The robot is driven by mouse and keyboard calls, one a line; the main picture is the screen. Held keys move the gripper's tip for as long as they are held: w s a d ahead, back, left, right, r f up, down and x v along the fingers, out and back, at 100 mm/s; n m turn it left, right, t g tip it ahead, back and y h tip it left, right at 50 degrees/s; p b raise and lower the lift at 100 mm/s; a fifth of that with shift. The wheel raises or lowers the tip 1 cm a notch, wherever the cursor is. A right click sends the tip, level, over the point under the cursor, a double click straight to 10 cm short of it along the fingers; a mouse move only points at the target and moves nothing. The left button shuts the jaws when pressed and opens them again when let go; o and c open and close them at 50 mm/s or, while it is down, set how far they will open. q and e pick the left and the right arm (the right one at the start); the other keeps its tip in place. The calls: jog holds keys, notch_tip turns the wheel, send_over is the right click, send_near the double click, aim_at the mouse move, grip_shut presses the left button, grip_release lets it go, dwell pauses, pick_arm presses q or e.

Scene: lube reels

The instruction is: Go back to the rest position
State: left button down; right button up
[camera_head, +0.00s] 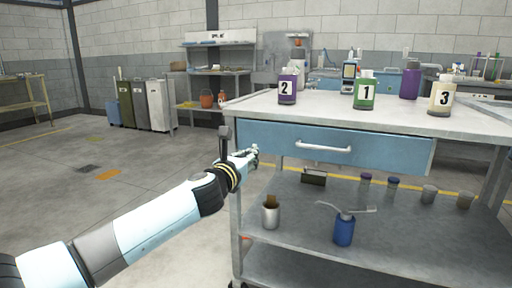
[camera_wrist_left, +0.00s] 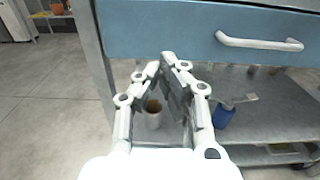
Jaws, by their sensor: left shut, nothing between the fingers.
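My left gripper (camera_head: 250,156) reaches in from the left in the head view, beside the left front leg of the workbench, just below the left end of the blue drawer (camera_head: 390,151). In the left wrist view the left gripper (camera_wrist_left: 167,62) has its fingertips together with nothing between them. The drawer (camera_wrist_left: 180,30) is closed, and its handle (camera_wrist_left: 258,42) is apart from the fingers. My right gripper is in neither view.
Numbered bottles, purple 2 (camera_head: 287,90), green 1 (camera_head: 364,95) and cream 3 (camera_head: 440,99), stand on the bench top (camera_head: 320,109). A cup (camera_head: 270,217) and a blue oil can (camera_head: 344,230) stand on the shelf below. The floor (camera_head: 90,160) at left is clear.

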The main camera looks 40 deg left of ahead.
pick_arm(q)
jog(key=s+d+f+n+g+p, duration=0.1)
jog(key=s+f+n+g+p, duration=0.15)
jog(key=s+f, duration=0.7)
jog(key=s+d+f+n+g+h+p, duration=0.1)
jog(key=s+f+n+g, duration=0.3)
jog(key=s+f, duration=0.55)
jog(key=s+d+f+n+g+p, duration=0.15)
jog(key=s+f+n+g, duration=0.35)
jog(key=f, duration=0.8)
jog(key=s+d+f+n+g+h, duration=0.1)
jog(key=s+d+f+n, duration=0.2)
jog(key=s+n, duration=0.4)
jog(key=s+d+f+n+g+h, duration=0.1)
jog(key=s+f+n, duration=0.5)
jog(key=s, duration=1.1)
jog(key=s+d+f+n+g+h+p, duration=0.1)
jog(key=s+d+f+n+g, duration=0.2)
jog(key=s+d+f+n, duration=0.2)
jog(key=s+n, duration=0.3)
jog(key=s, duration=0.4)
jog(key=shift+s+f, duration=0.15)
jog(key=shift+f, duration=0.1)
